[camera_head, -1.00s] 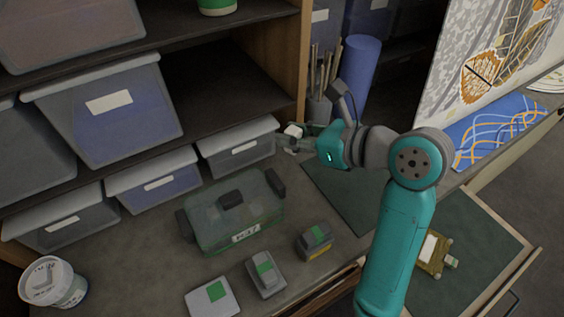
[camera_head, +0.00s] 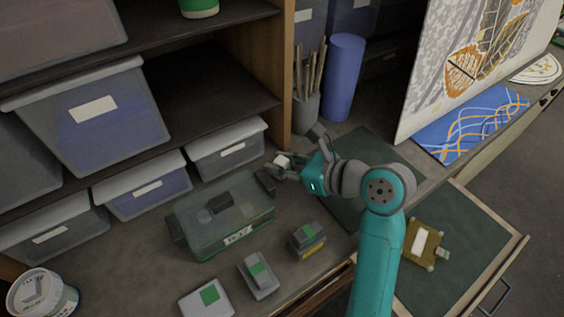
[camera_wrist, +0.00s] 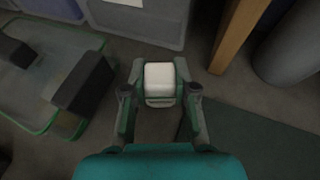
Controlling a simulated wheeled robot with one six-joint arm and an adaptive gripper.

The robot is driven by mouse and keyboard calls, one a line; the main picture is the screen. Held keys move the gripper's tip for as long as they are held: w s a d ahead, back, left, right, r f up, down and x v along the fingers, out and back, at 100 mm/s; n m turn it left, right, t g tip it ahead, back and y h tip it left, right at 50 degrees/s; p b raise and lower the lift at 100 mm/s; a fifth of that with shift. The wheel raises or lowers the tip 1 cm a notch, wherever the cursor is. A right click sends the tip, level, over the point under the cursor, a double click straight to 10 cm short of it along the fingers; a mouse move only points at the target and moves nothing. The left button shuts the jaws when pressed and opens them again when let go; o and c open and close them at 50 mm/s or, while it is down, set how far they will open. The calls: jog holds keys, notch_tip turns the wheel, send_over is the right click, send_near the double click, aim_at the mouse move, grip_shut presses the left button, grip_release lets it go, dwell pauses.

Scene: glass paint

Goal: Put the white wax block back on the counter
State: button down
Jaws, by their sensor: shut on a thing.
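The white wax block (camera_wrist: 160,77) sits between the two fingers of my gripper (camera_wrist: 160,98) in the wrist view. My gripper is shut on the block. The grey counter (camera_head: 330,272) lies beneath; in the wrist view its bare surface (camera_wrist: 150,52) shows just beyond the block. I cannot tell whether the block touches the counter.
The clear toolbox (camera_head: 222,217) with dark latches stands close left of my gripper. Shelf bins (camera_head: 226,150) and a wooden post (camera_head: 287,80) are behind. A dark green mat (camera_head: 345,205) lies right. An open drawer (camera_head: 465,255) is at the right.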

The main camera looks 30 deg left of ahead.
jog(key=shift+f, duration=0.15)
jog(key=c, duration=0.9)
grip_release()
jog(key=shift+d+r, duration=0.1)
jog(key=shift+r, duration=0.1)
jog(key=v, duration=1.2)
